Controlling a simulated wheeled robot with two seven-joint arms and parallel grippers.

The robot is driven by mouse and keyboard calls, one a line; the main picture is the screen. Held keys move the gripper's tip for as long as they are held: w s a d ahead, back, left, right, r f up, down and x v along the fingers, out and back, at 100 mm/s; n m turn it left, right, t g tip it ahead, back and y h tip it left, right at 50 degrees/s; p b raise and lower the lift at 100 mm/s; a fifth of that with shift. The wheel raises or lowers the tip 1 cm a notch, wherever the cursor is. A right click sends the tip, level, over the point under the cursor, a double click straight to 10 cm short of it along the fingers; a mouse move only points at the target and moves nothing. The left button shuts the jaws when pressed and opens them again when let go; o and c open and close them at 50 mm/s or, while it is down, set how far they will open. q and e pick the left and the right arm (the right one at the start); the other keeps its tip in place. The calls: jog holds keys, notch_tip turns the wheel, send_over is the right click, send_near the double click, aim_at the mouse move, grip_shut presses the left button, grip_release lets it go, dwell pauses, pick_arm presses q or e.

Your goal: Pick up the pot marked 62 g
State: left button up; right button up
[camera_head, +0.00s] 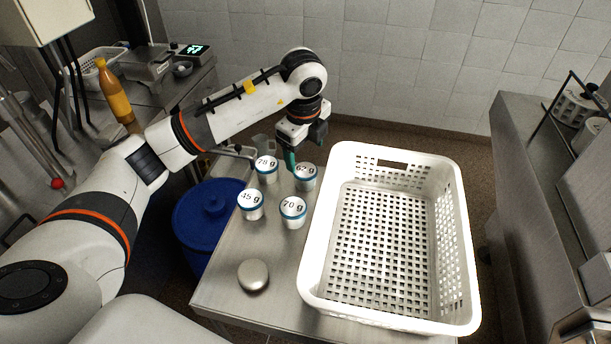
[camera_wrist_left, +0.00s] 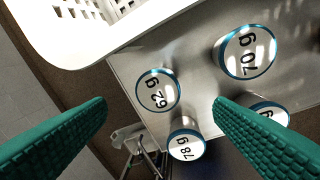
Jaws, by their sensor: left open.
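The pot marked 62 g (camera_head: 305,179) is a small white pot with a blue-rimmed lid, upright on the steel table at the back right of a group of similar pots. My left gripper (camera_head: 291,158) is open and empty, just behind and above it. In the left wrist view the 62 g lid (camera_wrist_left: 158,91) lies between the two green fingers of the gripper (camera_wrist_left: 161,104), apart from both. Pots marked 78 g (camera_head: 267,168), 70 g (camera_head: 293,212) and 45 g (camera_head: 250,206) stand close by. My right gripper is not in view.
A white perforated basket (camera_head: 455,215) stands right of the pots. A smooth rounded grey object (camera_head: 253,275) lies near the table's front. A blue lidded barrel (camera_head: 208,215) is left of the table. In the wrist view, the right finger partly hides one pot (camera_wrist_left: 268,110).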

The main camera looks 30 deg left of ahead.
aim_at(305, 170)
pick_arm(q)
jog(key=f, duration=0.2)
jog(key=f+p, duration=0.1)
jog(key=shift+w+a+f, duration=0.15)
jog(key=shift+w+f, duration=0.05)
jog(key=shift+w, duration=0.1)
jog(key=shift+w+f+p, duration=0.15)
jog(key=shift+f+p, duration=0.35)
jog(key=shift+f, duration=0.05)
jog(key=f, duration=0.1)
jog(key=f+p, duration=0.2)
jog(key=shift+w+a+f, duration=0.2)
jog(key=shift+w+f, duration=0.05)
jog(key=shift+w, duration=0.05)
jog(key=shift+f, duration=0.45)
jog(key=shift+w, duration=0.1)
jog(key=shift+c, duration=0.6)
jog(key=c, duration=0.9)
